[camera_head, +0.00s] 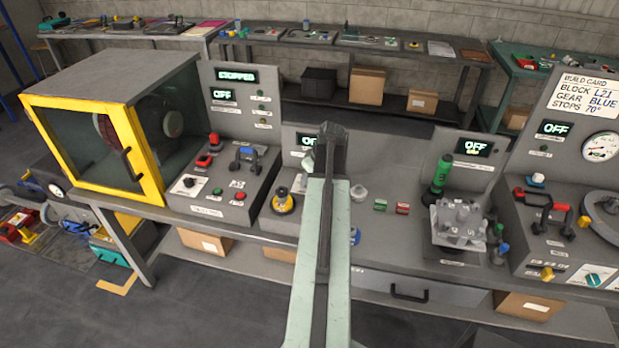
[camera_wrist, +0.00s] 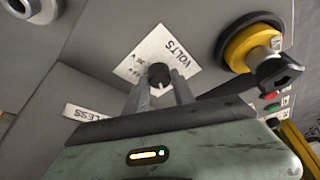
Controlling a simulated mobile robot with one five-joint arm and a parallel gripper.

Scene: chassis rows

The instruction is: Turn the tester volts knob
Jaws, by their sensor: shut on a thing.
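The volts knob (camera_wrist: 158,73) is a small dark round knob on a white plate (camera_wrist: 184,58) marked VOLTS, seen in the wrist view. My gripper (camera_wrist: 159,88) has its two grey fingers on either side of the knob, closed on it. In the head view, my arm stands in front of the tester in the middle of the bench and hides the knob and the fingertips. A display reading OFF (camera_head: 307,140) shows partly beside my arm.
A yellow round base with a black lever (camera_wrist: 250,45) is close to the right of my gripper; it also shows in the head view (camera_head: 284,204). A yellow-framed cabinet (camera_head: 95,148) stands left. A grey block fixture (camera_head: 460,222) and a green-handled tool (camera_head: 441,171) stand right.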

